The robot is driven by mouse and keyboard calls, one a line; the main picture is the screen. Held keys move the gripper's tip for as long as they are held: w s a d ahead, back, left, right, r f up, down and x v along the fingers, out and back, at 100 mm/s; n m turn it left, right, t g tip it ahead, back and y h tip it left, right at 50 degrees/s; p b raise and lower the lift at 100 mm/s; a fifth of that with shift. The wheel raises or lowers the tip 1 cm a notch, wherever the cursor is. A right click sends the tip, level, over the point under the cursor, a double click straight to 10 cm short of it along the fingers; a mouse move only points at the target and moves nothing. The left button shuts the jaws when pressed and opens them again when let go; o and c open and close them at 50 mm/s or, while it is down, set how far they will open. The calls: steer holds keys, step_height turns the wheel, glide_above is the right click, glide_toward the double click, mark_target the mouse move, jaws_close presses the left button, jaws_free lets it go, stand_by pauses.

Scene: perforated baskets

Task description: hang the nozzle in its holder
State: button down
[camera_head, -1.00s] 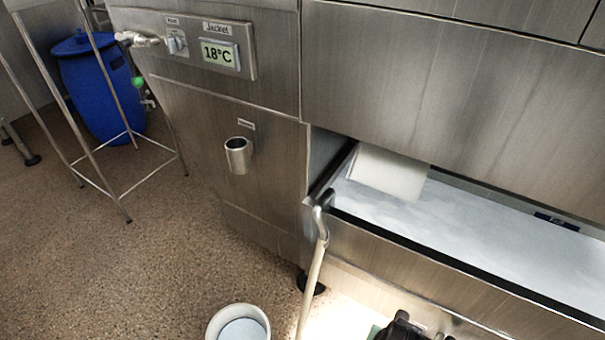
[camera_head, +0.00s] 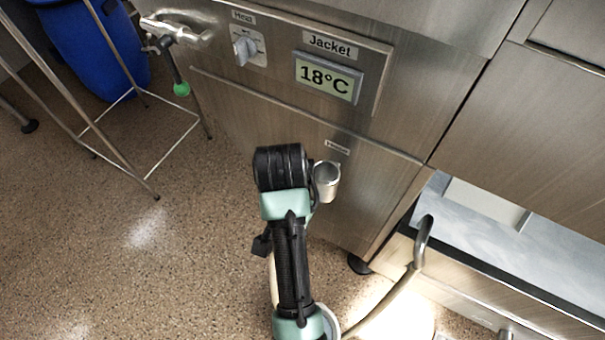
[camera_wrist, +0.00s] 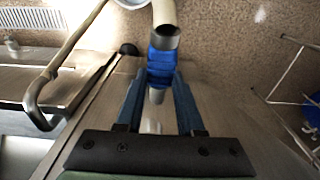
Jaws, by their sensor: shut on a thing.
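The nozzle (camera_wrist: 161,66) has a blue grip with a dark metal collar. A cream hose (camera_wrist: 163,12) runs from its collar end. My gripper (camera_wrist: 160,78) is shut on the blue grip in the wrist view, with the grey tip pointing down the picture between the fingers. The holder (camera_head: 327,182) is a small metal cup on the steel front, under a small label in the head view. My arm's black wrist is just left of the cup there, and it hides the fingers and nozzle. I cannot tell how far the tip is from the cup.
A bent metal pipe (camera_head: 424,243) carries the hose at the right, beside the open trough (camera_head: 480,222). A wire-legged stand (camera_head: 142,186) and blue barrel (camera_head: 95,45) are at the left. A tap (camera_head: 172,32) with a green ball sticks out above. Speckled floor is clear at lower left.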

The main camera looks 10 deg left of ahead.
steer(key=r+m+g+p, duration=0.1)
steer(key=a+r+m+y+p, duration=0.1)
steer(key=m, duration=0.1)
steer(key=shift+s+r+g+p, duration=0.15)
steer(key=shift+g+p, duration=0.15)
steer(key=shift+g, duration=0.1)
steer(key=s+d+r+m+t+y+p, duration=0.1)
steer(key=d+r+m+t+y+p, duration=0.15)
steer(key=r+m+t+p, duration=0.7)
steer(key=s+d+r+m+t+y+p, duration=0.1)
steer(key=s+r+m+t+y+p, duration=0.25)
steer(key=m+p, duration=0.95)
steer(key=shift+w+d+f+m+h+b, duration=0.35)
steer(key=shift+w+d+b, duration=0.85)
steer(key=shift+w, duration=1.55)
steer(key=shift+w+d+f+m+h+b, duration=0.15)
steer(key=shift+w+d+m+h+b, duration=0.4)
steer(key=shift+w+b, duration=1.65)
step_height(320, 180, down, 6)
steer(key=w+b, duration=0.1)
steer(key=b, duration=0.2)
steer(key=shift+d+t, duration=0.15)
steer(key=shift+t, duration=0.25)
steer(key=shift+w, duration=0.1)
steer(key=shift+c, duration=2.2)
jaws_free()
